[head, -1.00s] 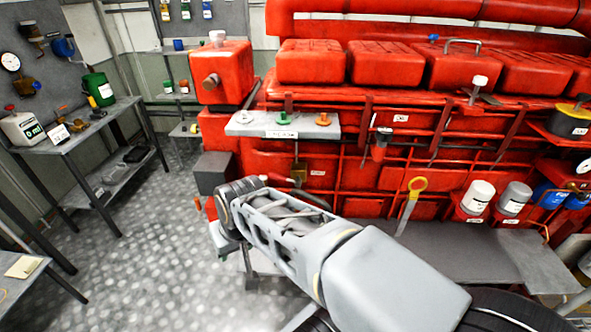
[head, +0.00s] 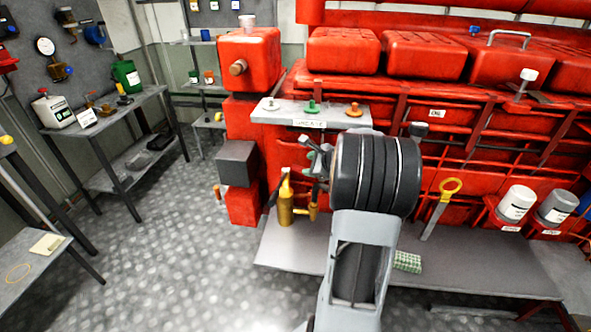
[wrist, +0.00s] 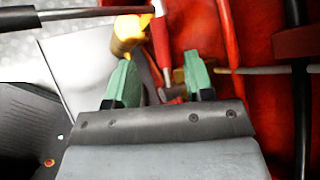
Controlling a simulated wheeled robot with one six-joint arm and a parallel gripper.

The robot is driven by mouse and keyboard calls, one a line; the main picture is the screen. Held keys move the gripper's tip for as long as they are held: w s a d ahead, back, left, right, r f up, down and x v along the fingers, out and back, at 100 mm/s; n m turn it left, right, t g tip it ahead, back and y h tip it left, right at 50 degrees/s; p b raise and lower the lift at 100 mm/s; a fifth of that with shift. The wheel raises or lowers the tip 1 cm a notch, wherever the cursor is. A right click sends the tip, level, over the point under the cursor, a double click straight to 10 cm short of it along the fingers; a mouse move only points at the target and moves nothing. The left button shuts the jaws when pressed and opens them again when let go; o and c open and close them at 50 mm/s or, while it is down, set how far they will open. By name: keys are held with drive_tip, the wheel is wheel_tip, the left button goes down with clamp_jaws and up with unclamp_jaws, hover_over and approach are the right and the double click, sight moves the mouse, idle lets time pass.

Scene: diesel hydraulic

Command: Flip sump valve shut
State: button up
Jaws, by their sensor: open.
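My gripper (wrist: 160,82) shows in the wrist view with its two green fingertips apart and nothing held between them. A narrow red lever-like bar (wrist: 160,42) lies just beyond the fingertips, between them in the picture; it may be the sump valve's handle, but I cannot tell surely. A brass-coloured piece (wrist: 180,76) shows behind the right fingertip. In the head view, my gripper (head: 316,160) is near the red engine's lower side, partly hidden by my wrist. A brass fitting (head: 313,206) stands below it. Contact with the lever cannot be told.
A yellow bottle-shaped can (head: 286,205) stands beside the fitting, on the grey ledge (head: 300,252). A dark rod (wrist: 90,14) crosses the wrist view's top left. A labelled shelf (head: 285,112) juts out above my gripper. A yellow-ringed dipstick (head: 440,205) stands right.

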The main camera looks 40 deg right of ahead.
sight(298, 168)
drive_tip(key=x, duration=0.9)
drive_tip(key=shift+a, duration=0.1)
clamp_jaws()
idle(0.4)
